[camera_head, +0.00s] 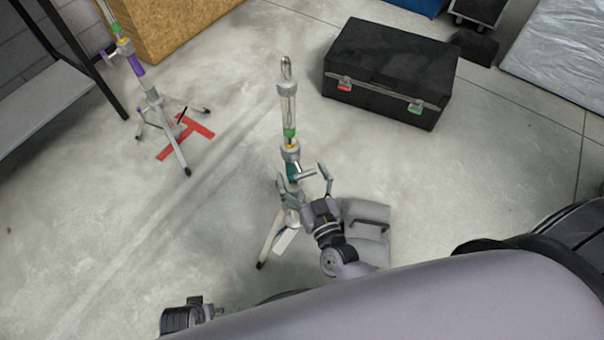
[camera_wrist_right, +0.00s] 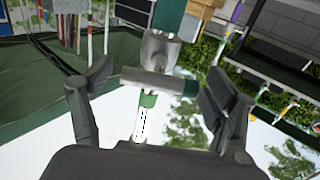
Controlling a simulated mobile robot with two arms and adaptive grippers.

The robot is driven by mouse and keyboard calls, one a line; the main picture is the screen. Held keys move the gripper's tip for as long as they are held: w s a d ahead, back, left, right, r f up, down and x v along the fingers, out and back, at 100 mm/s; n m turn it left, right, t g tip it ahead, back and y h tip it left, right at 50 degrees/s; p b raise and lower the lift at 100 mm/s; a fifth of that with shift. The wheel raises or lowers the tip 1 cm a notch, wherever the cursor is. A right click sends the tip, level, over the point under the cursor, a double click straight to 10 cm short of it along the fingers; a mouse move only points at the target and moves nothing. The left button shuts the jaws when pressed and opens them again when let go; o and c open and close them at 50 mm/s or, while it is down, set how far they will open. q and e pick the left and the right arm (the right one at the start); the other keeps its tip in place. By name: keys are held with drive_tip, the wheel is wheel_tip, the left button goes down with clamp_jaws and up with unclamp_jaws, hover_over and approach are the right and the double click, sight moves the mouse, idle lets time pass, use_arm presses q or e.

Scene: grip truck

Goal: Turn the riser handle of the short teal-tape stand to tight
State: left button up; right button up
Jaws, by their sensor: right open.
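The short teal-tape stand (camera_head: 293,171) stands upright on the floor in the middle of the head view, with a clear and green upper section. Its riser handle (camera_wrist_right: 158,82) is a grey crossbar with a teal end, seen in the right wrist view at the collar below a teal band. My right gripper (camera_head: 303,174) is open, with one finger on each side of the handle; it also shows in the right wrist view (camera_wrist_right: 160,76). I cannot tell whether a finger touches it. Part of my left arm shows at the bottom left; its fingers cannot be made out.
A grey bag (camera_head: 368,222) with a dark handle lies by the stand's foot. A black case (camera_head: 390,70) stands behind right. A purple-tape stand (camera_head: 147,85) stands at left over red floor tape (camera_head: 198,126). The floor between the stands is clear.

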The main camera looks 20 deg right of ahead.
drive_tip(key=shift+w, duration=0.15)
drive_tip(key=shift+c, duration=0.8)
drive_tip(key=c, duration=1)
